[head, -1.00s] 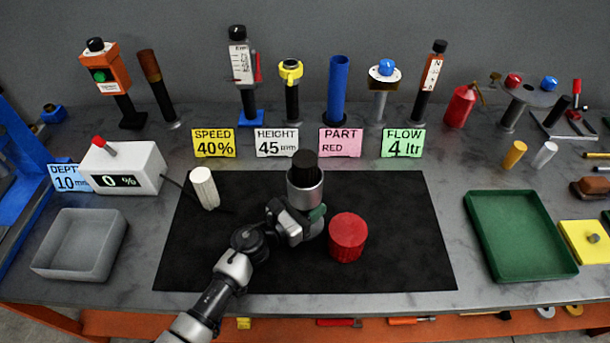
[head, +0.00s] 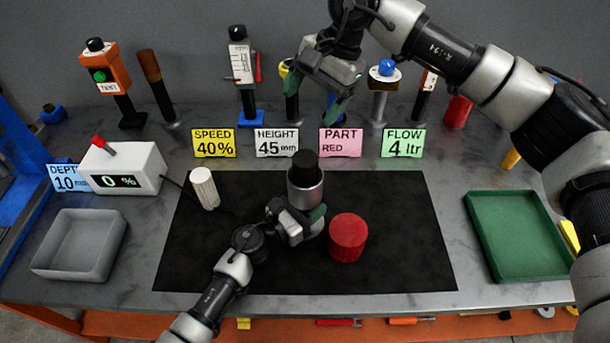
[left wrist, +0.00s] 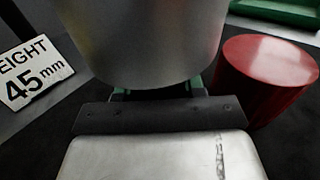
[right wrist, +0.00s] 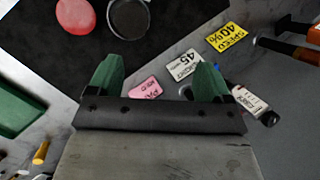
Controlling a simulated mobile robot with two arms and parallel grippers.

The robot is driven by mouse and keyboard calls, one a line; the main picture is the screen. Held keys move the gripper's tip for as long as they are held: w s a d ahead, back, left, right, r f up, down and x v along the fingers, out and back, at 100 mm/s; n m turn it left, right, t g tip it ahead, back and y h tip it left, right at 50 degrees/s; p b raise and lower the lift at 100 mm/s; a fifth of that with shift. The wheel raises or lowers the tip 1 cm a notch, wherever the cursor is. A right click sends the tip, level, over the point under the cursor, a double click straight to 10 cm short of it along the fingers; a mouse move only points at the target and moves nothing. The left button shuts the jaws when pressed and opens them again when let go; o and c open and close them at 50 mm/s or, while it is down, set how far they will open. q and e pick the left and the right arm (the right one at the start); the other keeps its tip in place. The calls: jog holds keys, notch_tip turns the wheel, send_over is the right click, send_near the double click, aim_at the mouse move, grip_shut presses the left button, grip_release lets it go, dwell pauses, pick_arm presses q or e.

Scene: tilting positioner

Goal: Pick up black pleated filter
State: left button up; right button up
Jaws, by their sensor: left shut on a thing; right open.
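The black filter (head: 305,162) stands upright in the open top of a silver cylinder (head: 305,192) on the black mat (head: 400,265); its pleats are hard to make out. My left gripper (head: 302,215) is shut on the silver cylinder from the front. The left wrist view shows the cylinder's wall (left wrist: 140,40) close against the fingers. My right gripper (head: 322,82) is open and empty, high above the back of the table, beyond the filter. In the right wrist view the cylinder with the black filter (right wrist: 128,16) lies past the open fingers (right wrist: 158,75).
A red cylinder (head: 348,238) stands right of the silver one, and a white pleated filter (head: 204,188) stands to its left. Sign cards (head: 341,143) line the mat's back edge, with posts behind. A grey tray (head: 80,245) and a green tray (head: 520,238) flank the mat.

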aim_at(306, 158)
jog(key=s+f+n+h, duration=0.1)
jog(key=f, duration=0.2)
jog(key=s+a+f+n+h, duration=0.1)
jog(key=f, duration=0.3)
jog(key=s+f+n+t+h, duration=0.1)
jog(key=s+f+n+h, duration=0.1)
jog(key=f, duration=0.2)
jog(key=shift+s+a, duration=0.1)
jog(key=shift+a, duration=0.05)
jog(key=shift+c, duration=0.4)
jog(key=c, duration=0.9)
